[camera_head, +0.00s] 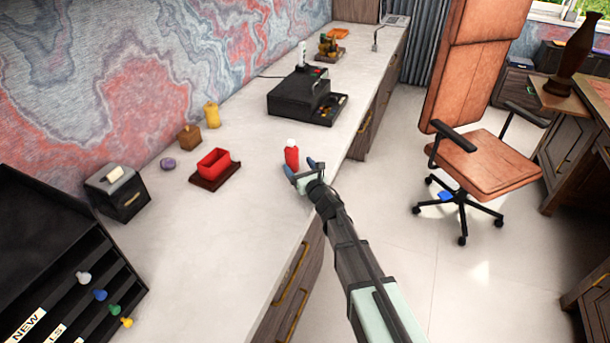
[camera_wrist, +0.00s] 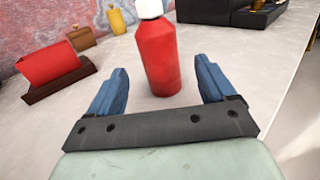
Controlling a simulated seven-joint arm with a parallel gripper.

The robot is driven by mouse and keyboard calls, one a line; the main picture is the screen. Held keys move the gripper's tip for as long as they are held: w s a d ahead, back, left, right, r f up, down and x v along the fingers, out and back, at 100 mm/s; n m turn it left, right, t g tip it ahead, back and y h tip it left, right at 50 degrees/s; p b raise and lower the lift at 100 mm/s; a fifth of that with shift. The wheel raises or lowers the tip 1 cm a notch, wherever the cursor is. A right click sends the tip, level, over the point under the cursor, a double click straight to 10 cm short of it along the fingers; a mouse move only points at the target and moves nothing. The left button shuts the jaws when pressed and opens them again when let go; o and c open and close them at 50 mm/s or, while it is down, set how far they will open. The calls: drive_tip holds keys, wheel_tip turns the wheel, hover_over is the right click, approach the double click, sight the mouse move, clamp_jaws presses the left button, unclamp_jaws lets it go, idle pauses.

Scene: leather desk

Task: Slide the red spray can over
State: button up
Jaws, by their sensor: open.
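The red spray can (camera_head: 292,158) with a white cap stands upright on the pale desk top (camera_head: 240,228), near its front edge. In the wrist view the red spray can (camera_wrist: 162,58) stands just ahead of my gripper (camera_wrist: 162,92), roughly centred between the two blue fingertips. My gripper (camera_head: 301,168) is open, with a finger to either side of the can's line. Clear gaps show between the can and both fingers in the wrist view. The can's far side is hidden.
A red box on a dark tray (camera_head: 232,178) is left of the can. A yellow bottle (camera_head: 211,115) and brown bottle (camera_head: 189,138) stand by the wall. A black organiser (camera_head: 290,105) stands farther back. The desk top around the can is clear; its edge is close on the right.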

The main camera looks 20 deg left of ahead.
sight(295, 161)
drive_tip(key=x, duration=0.6)
drive_tip(key=shift+w+a, duration=0.15)
drive_tip(key=shift+a, duration=0.05)
drive_tip(key=shift+c, duration=0.4)
drive_tip(key=c, duration=1.1)
drive_tip(key=shift+s+a, duration=0.2)
drive_tip(key=shift+s, duration=2.95)
drive_tip(key=shift+s+a, duration=0.15)
drive_tip(key=shift+s, duration=3)
drive_tip(key=shift+c, duration=0.2)
drive_tip(key=o, duration=1.3)
